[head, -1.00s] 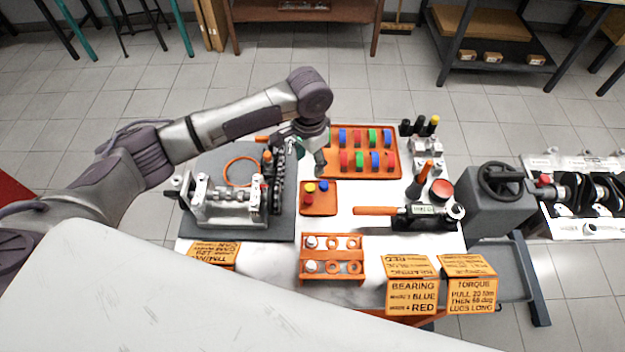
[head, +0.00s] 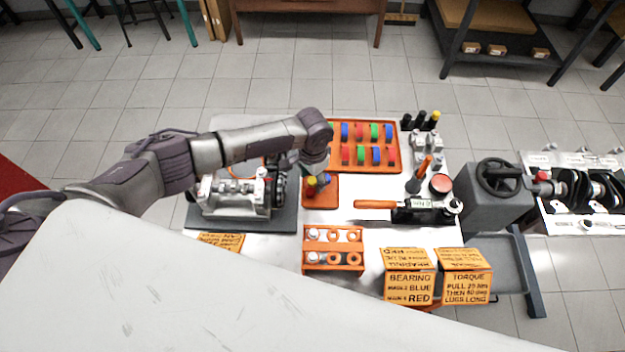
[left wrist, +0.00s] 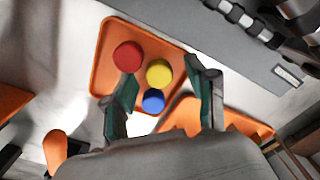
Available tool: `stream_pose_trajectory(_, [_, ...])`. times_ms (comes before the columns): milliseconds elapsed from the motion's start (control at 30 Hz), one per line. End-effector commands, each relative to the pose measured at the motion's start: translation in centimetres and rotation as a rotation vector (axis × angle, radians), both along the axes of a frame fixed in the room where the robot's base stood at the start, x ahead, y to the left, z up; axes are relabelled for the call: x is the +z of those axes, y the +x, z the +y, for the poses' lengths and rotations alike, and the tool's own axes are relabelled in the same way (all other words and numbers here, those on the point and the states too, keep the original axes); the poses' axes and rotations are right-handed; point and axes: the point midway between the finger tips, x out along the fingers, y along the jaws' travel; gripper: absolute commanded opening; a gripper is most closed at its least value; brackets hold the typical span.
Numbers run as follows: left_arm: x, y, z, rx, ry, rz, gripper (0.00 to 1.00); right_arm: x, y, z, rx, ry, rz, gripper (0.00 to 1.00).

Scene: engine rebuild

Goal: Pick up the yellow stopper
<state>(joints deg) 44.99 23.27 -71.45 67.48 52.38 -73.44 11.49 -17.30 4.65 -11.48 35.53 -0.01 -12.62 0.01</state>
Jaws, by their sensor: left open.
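The yellow stopper (left wrist: 159,73) stands on a small orange tray (left wrist: 105,75) in the left wrist view, with a red stopper (left wrist: 128,56) and a blue stopper (left wrist: 153,100) close beside it. In the head view the yellow stopper (head: 311,181) shows just below my left wrist, and the tray (head: 320,200) is partly covered. My left gripper (left wrist: 164,85) is open above the tray. Its green-padded fingers show on either side of the yellow and blue stoppers in the picture, and it holds nothing. I cannot tell how far above the stoppers the fingertips are. My right gripper is not in view.
A larger orange tray (head: 396,166) of colored parts lies behind. The engine block (head: 235,200) stands left on a dark mat. An orange rack (head: 333,268) is in front, and a torque wrench (head: 375,204) lies right. Label boxes (head: 410,289) stand at the front right.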

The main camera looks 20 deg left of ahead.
Motion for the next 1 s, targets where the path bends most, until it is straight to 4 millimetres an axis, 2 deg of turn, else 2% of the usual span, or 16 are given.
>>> stream_pose_trajectory(67, [0.0, 0.0, 0.0, 0.000, 0.000, 0.000, 0.57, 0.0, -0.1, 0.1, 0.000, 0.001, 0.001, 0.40])
stream_pose_trajectory(300, [0.0, 0.0, 0.0, 0.000, 0.000, 0.000, 0.19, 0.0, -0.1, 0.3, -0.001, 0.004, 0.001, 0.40])
stream_pose_trajectory(367, [0.0, 0.0, 0.0, 0.000, 0.000, 0.000, 0.12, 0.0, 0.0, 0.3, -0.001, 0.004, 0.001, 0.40])
stream_pose_trajectory(767, [0.5, 0.1, 0.0, 0.000, -0.001, -0.001, 0.12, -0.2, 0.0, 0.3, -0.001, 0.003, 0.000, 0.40])
stream_pose_trajectory(867, [1.3, 0.1, 0.0, -0.001, -0.002, -0.002, 0.12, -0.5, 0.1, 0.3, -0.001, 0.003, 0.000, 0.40])
stream_pose_trajectory(1000, [3.4, 0.2, 0.0, -0.001, -0.003, -0.004, 0.12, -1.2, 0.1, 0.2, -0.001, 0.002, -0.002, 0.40])
